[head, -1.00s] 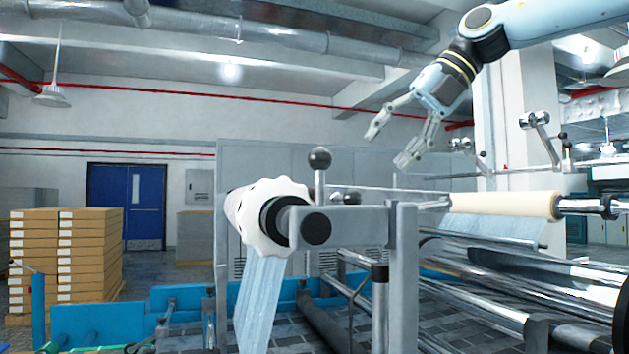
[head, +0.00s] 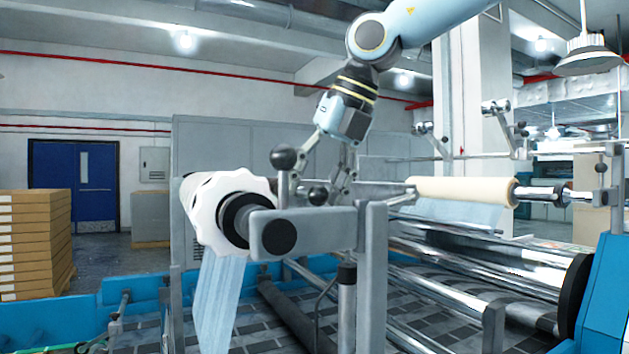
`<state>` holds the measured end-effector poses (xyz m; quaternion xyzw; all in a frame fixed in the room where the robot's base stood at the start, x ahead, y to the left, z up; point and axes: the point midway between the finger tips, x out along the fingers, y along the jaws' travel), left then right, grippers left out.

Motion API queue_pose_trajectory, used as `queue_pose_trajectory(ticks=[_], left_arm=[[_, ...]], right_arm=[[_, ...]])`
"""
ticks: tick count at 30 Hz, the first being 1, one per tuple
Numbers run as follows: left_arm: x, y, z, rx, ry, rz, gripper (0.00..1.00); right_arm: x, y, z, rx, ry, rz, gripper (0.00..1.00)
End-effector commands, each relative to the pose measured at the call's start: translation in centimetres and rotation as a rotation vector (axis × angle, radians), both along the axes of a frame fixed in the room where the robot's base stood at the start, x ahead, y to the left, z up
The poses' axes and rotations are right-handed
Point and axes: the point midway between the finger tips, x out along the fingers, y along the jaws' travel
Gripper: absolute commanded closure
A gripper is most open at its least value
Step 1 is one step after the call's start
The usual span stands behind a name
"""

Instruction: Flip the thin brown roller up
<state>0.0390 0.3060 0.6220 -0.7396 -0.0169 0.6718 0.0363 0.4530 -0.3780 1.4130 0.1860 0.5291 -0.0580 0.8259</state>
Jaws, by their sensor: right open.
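The thin brown roller (head: 462,190) is a pale tan cylinder lying level on a metal shaft, right of centre in the head view. My right gripper (head: 320,184) points down to the left of this roller, apart from it. Its fingers are spread, with nothing seen held between them. They are beside a black ball knob on an upright lever (head: 283,157) and a second black ball knob (head: 318,196). Whether they touch either knob I cannot tell. My left gripper is not in view.
A thick white roll (head: 212,208) with a blue film web hangs on a grey bracket (head: 325,229) at front centre. Shiny metal rollers (head: 470,265) run along the machine at right. Stacked boxes (head: 35,240) stand far left. Open air lies above the brown roller.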

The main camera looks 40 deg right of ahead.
Motion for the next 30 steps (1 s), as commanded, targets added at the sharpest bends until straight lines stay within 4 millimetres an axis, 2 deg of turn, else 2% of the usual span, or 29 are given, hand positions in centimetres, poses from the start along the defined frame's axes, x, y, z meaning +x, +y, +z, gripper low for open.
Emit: queue_pose_trajectory(ticks=[10, 22, 30], left_arm=[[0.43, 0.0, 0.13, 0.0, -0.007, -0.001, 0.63], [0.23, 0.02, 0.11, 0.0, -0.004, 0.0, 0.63], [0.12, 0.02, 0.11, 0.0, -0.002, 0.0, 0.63]], right_arm=[[0.2, 0.06, -0.49, 0.001, 0.0, -0.001, 0.47], [0.21, 0.07, -0.45, 0.002, -0.001, 0.0, 0.99], [0.23, 0.08, -0.42, 0.003, -0.002, -0.001, 1.0]])
